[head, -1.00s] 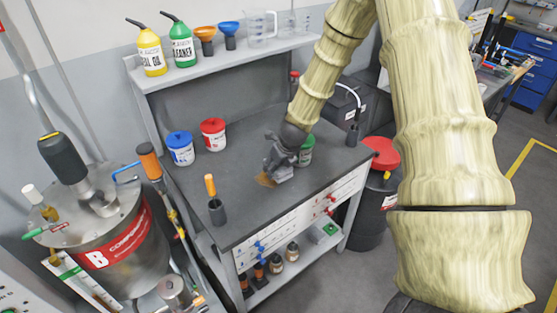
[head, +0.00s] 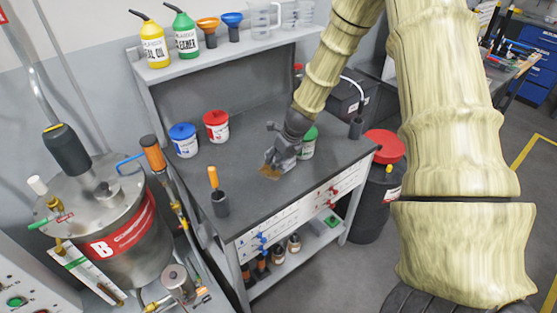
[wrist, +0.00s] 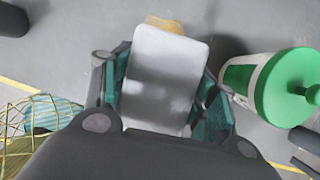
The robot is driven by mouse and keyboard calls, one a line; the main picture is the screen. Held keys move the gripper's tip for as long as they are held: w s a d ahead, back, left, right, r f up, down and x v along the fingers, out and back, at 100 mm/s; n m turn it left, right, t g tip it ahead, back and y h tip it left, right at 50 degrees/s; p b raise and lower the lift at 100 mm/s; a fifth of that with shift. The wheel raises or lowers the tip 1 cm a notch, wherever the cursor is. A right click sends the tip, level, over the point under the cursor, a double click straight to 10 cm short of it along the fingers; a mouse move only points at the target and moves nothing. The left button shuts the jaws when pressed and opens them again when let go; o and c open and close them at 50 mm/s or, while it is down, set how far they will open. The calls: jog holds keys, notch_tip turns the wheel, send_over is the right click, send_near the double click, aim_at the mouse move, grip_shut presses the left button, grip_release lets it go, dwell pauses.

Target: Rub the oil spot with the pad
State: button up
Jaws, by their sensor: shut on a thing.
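The oil spot is a small brown patch (head: 270,172) on the dark grey top of the workbench (head: 310,180). In the wrist view its tan edge (wrist: 165,23) shows just beyond the pad. The pad (wrist: 167,75) is a pale grey rounded rectangle. My gripper (head: 280,158) is shut on the pad, with a finger on each side of it (wrist: 165,95). The gripper is low over the bench and hides part of the spot. Whether the pad touches the bench top I cannot tell.
A green-lidded tub (head: 309,147) stands close right of my gripper. Blue-lidded (head: 184,143) and red-lidded (head: 217,129) tubs stand behind left. An orange-handled tool in a dark holder (head: 218,198) is at the front left. Bare bench lies between.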

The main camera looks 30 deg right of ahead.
jog(key=n+y, duration=0.1)
jog(key=n, duration=0.2)
jog(key=shift+w+f+n+g, duration=0.1)
jog(key=shift+n+g, duration=0.2)
jog(key=shift+n, duration=0.1)
jog(key=n+y, duration=0.1)
jog(key=n, duration=0.2)
jog(key=shift+d+g+b, duration=0.1)
jog(key=shift+g+b, duration=0.2)
jog(key=shift+b, duration=0.05)
